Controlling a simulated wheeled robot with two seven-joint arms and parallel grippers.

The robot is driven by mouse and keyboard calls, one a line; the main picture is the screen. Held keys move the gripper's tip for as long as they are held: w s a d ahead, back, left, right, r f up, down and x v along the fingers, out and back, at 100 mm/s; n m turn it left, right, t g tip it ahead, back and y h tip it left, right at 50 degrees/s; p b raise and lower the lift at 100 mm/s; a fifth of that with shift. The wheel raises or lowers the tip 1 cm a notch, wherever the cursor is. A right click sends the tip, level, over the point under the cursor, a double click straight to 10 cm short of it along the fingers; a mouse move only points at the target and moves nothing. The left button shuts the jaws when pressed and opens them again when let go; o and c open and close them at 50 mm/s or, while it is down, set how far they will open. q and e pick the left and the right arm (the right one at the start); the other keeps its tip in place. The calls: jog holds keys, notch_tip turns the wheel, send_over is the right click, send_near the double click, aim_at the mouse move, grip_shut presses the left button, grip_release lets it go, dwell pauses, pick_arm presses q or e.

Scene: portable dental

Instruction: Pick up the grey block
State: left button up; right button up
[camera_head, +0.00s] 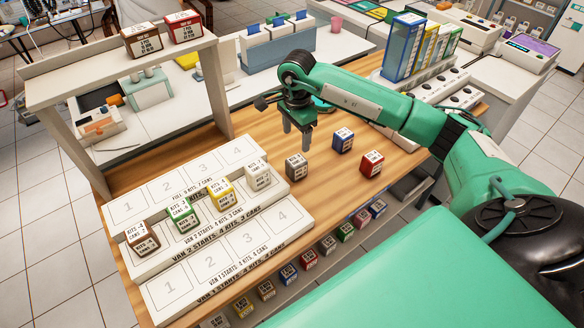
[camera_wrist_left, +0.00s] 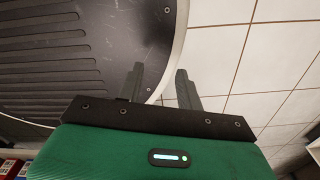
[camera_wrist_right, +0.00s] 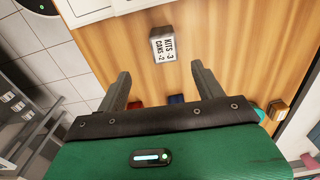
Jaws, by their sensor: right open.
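The grey block (camera_head: 296,167) stands on the wooden table, right of the white numbered boards, with a printed white label. In the right wrist view the grey block (camera_wrist_right: 163,46) lies ahead of the fingertips, roughly centred between them, and its label reads KITS -3, CANS -2. My right gripper (camera_head: 296,150) is open and empty, its fingers pointing down above and close to the grey block in the head view. It also shows in the right wrist view (camera_wrist_right: 160,75). My left gripper (camera_wrist_left: 160,78) is open and empty over the tiled floor and my base; it is outside the head view.
A blue block (camera_head: 343,140) and a red block (camera_head: 371,164) stand right of the grey block. Brown, green, yellow and white blocks stand on the numbered boards (camera_head: 215,262). A shelf (camera_head: 120,68) rises at the left. More blocks line the table's front edge below.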

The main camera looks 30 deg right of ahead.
aim_at(296, 160)
notch_tip(296, 160, down, 4)
jog(key=shift+a+r+p, duration=0.1)
jog(key=shift+r+p, duration=0.1)
jog(key=shift+p, duration=0.15)
notch_tip(296, 160, down, 2)
jog(key=shift+f, duration=0.4)
jog(key=shift+w+d+f+p, duration=0.15)
jog(key=shift+d+f+p, duration=0.05)
jog(key=shift+f+p, duration=0.55)
jog(key=f, duration=0.1)
jog(key=f+p, duration=0.1)
jog(key=f, duration=0.1)
jog(key=shift+w+d+f, duration=0.15)
jog(key=shift+w+d, duration=0.05)
jog(key=shift+d, duration=0.05)
jog(key=shift+f, duration=0.25)
jog(key=c, duration=0.9)
pick_arm(q)
jog(key=r, duration=0.1)
jog(key=w+a+r, duration=0.1)
jog(key=w+r, duration=0.1)
jog(key=r, duration=0.1)
jog(key=shift+w+a, duration=0.25)
pick_arm(e)
jog(key=shift+c, duration=1)
